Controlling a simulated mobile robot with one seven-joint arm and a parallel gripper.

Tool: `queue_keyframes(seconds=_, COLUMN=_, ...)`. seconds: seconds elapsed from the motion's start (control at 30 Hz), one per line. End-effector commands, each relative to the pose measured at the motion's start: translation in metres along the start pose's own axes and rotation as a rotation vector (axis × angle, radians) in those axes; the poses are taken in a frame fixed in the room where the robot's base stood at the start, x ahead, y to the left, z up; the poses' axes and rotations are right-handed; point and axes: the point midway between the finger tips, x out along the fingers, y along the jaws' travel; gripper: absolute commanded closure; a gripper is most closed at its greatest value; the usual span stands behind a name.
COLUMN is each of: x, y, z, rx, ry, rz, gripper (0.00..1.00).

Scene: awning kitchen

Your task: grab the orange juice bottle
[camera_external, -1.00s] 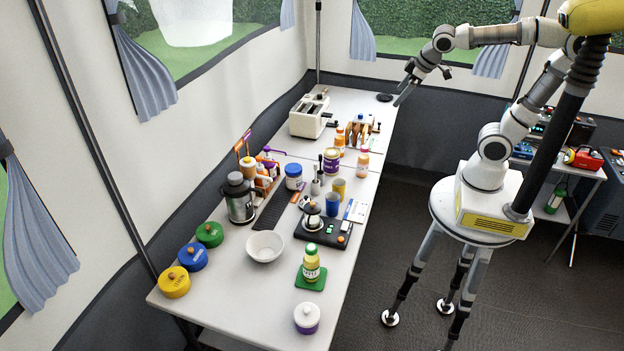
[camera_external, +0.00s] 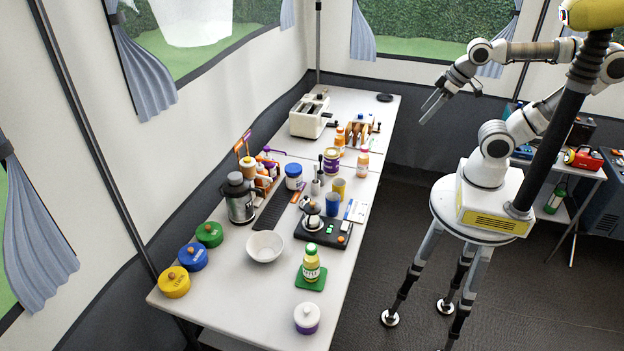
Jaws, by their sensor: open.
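My gripper (camera_external: 428,110) is open and empty. It hangs in the air to the right of the long table's far half, fingers pointing down and left. Two small orange bottles stand upright on the table: one with an orange-and-white body (camera_external: 340,142) and one with a pale top (camera_external: 362,162). A yellow-green bottle with a green cap (camera_external: 311,264) stands on a green mat (camera_external: 303,284) near the front. The labels are too small to read, so I cannot tell which is the orange juice. My gripper is apart from all of them.
The long white table (camera_external: 225,310) also holds a purple-and-white can (camera_external: 331,161), a bottle rack (camera_external: 358,128), a toaster (camera_external: 309,117), a black scale (camera_external: 322,233), a white bowl (camera_external: 265,246) and a steel jug (camera_external: 239,200). The floor between table and my base is clear.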

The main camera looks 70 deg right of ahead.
Motion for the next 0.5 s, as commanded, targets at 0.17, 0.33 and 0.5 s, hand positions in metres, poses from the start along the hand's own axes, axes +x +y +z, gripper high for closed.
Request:
queue_keyframes(seconds=0.17, x=0.006, y=0.001, z=-0.004, rx=0.01, ry=0.006, rz=0.002, gripper=0.0)
queue_keyframes(seconds=0.33, x=0.043, y=0.011, z=-0.031, rx=0.076, ry=0.049, rz=0.01, gripper=0.0)
queue_keyframes(seconds=0.5, x=0.099, y=0.035, z=-0.078, rx=0.184, ry=0.13, rz=0.029, gripper=0.0)
